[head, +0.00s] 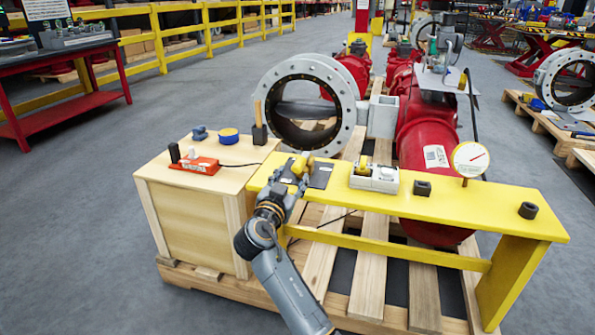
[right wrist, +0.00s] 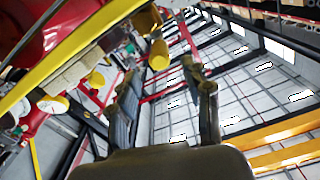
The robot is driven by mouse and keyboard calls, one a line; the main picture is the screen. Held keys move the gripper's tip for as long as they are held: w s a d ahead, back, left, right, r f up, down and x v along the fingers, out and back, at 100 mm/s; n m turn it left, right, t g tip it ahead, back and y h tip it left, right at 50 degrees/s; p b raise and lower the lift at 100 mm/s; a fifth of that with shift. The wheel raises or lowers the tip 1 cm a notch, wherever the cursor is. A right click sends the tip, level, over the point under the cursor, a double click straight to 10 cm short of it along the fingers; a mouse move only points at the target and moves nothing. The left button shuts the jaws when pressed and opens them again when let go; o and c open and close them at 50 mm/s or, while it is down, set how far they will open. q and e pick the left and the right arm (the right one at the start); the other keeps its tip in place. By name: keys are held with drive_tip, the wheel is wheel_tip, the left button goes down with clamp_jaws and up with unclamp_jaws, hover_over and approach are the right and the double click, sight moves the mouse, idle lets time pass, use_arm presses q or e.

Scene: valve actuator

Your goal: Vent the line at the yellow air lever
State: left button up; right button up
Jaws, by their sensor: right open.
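My right gripper (head: 294,172) is at the left part of the yellow bench (head: 450,207), low over its front edge. In the right wrist view its two fingers (right wrist: 160,72) stand apart with nothing held between them. A small yellow piece, seemingly the air lever (head: 304,161), shows right at the fingers in the head view, partly hidden by them. In the right wrist view a yellow rounded end (right wrist: 158,54) is just beyond the fingertips, between them in the picture; I cannot tell whether they touch. My left gripper is not in view.
A white box with a yellow knob (head: 375,178), a black block (head: 422,188) and a dial gauge (head: 470,159) are right of the gripper. A wooden crate (head: 190,225) with a red device (head: 194,165) is left. Red valve piping (head: 425,130) stands behind.

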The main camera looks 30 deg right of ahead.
sight(296, 170)
drive_tip(key=b+x, duration=0.1)
drive_tip(key=x, duration=0.5)
drive_tip(key=shift+a, duration=0.1)
clamp_jaws()
